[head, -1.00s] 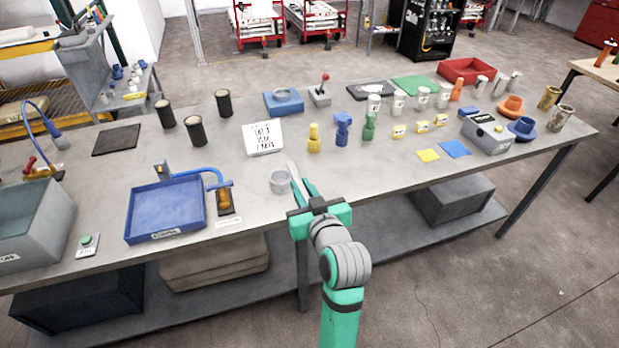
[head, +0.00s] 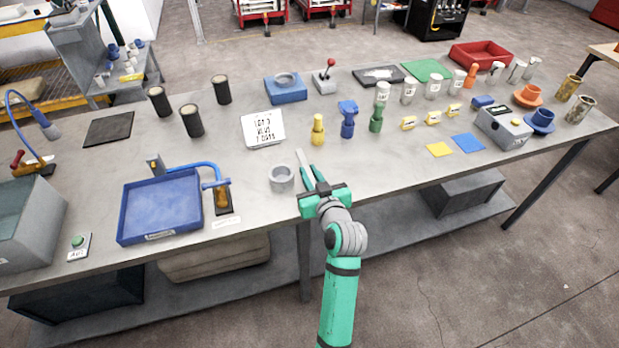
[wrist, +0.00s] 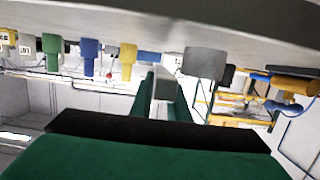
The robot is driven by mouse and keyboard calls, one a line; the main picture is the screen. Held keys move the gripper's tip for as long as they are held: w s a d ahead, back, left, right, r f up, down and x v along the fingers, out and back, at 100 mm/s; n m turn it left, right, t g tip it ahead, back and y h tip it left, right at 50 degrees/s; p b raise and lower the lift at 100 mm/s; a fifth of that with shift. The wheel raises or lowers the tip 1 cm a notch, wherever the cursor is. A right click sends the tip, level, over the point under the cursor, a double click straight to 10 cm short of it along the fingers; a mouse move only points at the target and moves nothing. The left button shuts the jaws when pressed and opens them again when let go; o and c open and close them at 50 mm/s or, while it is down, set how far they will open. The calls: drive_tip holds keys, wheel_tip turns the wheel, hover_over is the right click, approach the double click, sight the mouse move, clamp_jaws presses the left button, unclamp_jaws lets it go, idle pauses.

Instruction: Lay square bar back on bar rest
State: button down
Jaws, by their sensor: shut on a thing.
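My gripper (head: 312,178) has green fingers and is shut on the square bar (head: 304,166), a pale grey bar that sticks out past the fingertips. It is over the front part of the bench, just right of a grey round cup (head: 281,178). In the wrist view, the bar (wrist: 164,88) stands between the two green fingers, and the grey cup (wrist: 205,63) is beside it. Whether the bar touches the bench cannot be told. I cannot pick out the bar rest for certain in either view.
The grey bench (head: 380,165) is clear right of my gripper. A white sign (head: 263,128) and yellow, blue and green pegs (head: 318,130) stand behind. A blue tray (head: 160,207) lies left, and a grey box (head: 503,127) stands right.

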drive_tip(key=shift+w+d+f, duration=0.15)
drive_tip(key=shift+f, duration=0.25)
drive_tip(key=shift+w+f, duration=0.1)
drive_tip(key=shift+f, duration=1.3)
drive_tip(key=shift+f, duration=0.15)
drive_tip(key=c, duration=1.7)
unclamp_jaws()
